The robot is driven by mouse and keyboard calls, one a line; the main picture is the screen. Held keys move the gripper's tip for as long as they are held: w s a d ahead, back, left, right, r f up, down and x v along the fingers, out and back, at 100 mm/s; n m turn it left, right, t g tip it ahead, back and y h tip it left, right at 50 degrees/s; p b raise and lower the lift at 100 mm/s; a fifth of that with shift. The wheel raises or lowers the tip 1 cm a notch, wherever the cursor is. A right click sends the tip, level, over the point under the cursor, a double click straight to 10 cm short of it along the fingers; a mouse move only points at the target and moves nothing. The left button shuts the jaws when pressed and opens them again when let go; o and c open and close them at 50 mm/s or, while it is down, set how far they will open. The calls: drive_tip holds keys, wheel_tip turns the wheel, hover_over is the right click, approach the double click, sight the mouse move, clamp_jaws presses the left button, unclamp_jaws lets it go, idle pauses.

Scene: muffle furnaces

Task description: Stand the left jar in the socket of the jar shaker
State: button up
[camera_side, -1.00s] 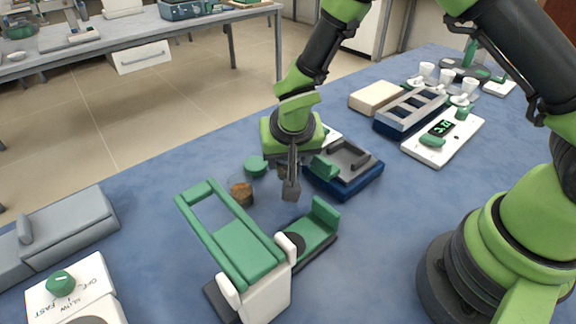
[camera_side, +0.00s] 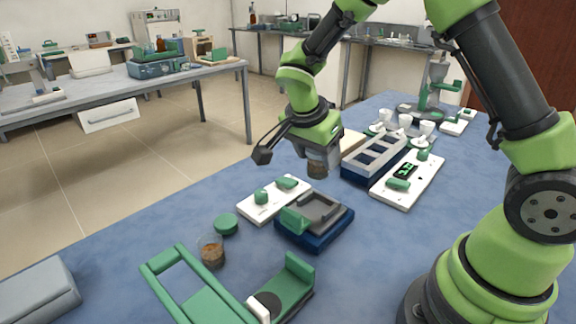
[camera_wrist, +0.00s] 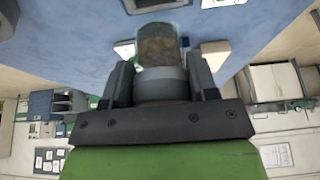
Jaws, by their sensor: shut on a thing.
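My gripper (camera_side: 318,156) is shut on a clear jar with brown contents (camera_side: 317,169), held in the air. In the wrist view this jar (camera_wrist: 157,45) sticks out between the two dark fingers. A second jar with brown contents (camera_side: 212,253) stands on the blue bench at lower left, beside a round green lid (camera_side: 226,224). A green and white device (camera_side: 205,303) with a dark round spot on its base is cut off by the bottom edge. I cannot make out which device is the jar shaker or see its socket clearly.
A dark blue unit with a grey tray (camera_side: 320,210) and a white panel with green knobs (camera_side: 272,200) lie below my gripper. A slotted blue rack (camera_side: 375,158) and a white panel with a display (camera_side: 408,180) stand to the right. A grey box (camera_side: 38,293) is at lower left.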

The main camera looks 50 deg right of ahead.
sight(317, 178)
drive_tip(key=shift+d+f, duration=0.15)
drive_tip(key=shift+f, duration=2.7)
drive_tip(key=shift+f, duration=0.1)
drive_tip(key=shift+f, duration=1.25)
drive_tip(key=o, duration=1.3)
drive_tip(key=shift+o, duration=0.2)
drive_tip(key=shift+r, duration=0.1)
drive_tip(key=shift+r, duration=3.9)
